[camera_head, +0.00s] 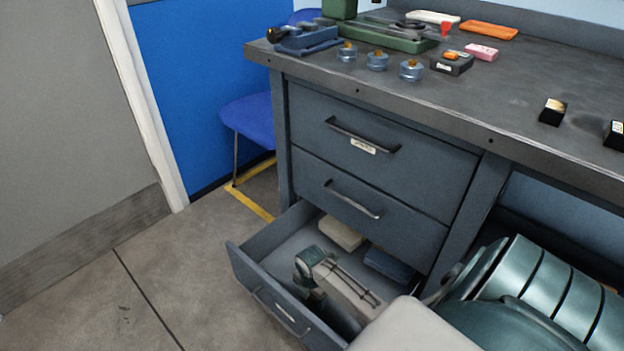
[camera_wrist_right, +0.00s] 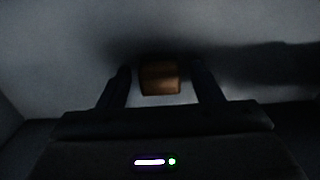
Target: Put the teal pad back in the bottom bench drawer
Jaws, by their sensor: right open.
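The bottom bench drawer (camera_head: 291,248) is pulled out and open. A beige pad (camera_head: 341,234) and a dark blue pad (camera_head: 390,267) lie towards its back. No pad is clearly teal. My right arm reaches down into the drawer. My right gripper shows in the right wrist view (camera_wrist_right: 160,76) with its fingers apart. A brownish block (camera_wrist_right: 160,78) lies between or just beyond the fingertips, on a pale surface. That view is dark, so I cannot tell whether the fingers touch the block. My left gripper is out of view.
The two upper drawers (camera_head: 367,150) (camera_head: 340,195) are shut. The bench top (camera_head: 520,90) holds several jars, a blue holder (camera_head: 305,38), a green tray (camera_head: 390,38) and small blocks. A blue chair (camera_head: 250,115) stands behind. The floor (camera_head: 150,270) left of the drawer is clear.

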